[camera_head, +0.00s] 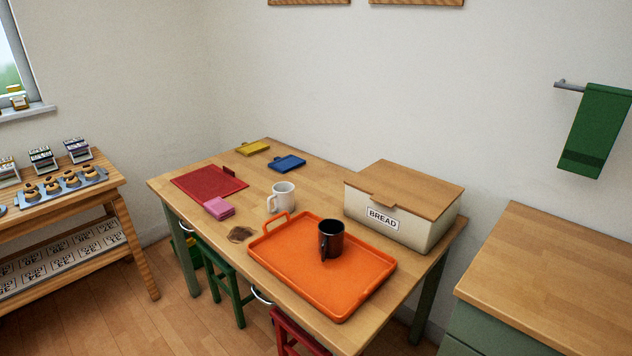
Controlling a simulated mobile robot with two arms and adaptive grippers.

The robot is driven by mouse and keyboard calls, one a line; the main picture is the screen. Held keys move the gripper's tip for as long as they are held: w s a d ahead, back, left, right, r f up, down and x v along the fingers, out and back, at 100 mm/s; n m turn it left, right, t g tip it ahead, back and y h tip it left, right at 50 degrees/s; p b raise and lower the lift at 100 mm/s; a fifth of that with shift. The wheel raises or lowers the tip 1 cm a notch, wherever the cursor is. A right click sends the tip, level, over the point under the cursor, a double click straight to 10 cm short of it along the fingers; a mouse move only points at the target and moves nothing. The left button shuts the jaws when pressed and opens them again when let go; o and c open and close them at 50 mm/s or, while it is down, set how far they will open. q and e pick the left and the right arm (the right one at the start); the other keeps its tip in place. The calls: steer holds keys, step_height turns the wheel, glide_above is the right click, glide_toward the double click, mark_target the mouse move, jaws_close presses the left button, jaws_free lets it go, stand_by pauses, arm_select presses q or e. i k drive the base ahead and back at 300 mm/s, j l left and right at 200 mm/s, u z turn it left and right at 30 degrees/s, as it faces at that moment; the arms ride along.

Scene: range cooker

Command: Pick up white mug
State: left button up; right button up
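The white mug (284,195) stands upright on the wooden table (311,179), just behind the far left corner of an orange tray (302,255). Its handle points to the left and toward the front. A black mug (331,239) stands on the orange tray. Neither of my grippers shows in the head view.
A bread box (426,234) stands right of the white mug. Pink napkins or cloths (219,209), a brown patch (240,234) and a red board (207,183) lie to its left. Small yellow (254,148) and blue (288,163) trays lie behind. A counter (548,283) stands at right.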

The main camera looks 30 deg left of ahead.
mark_target(283, 196)
steer(key=u, duration=1.3)
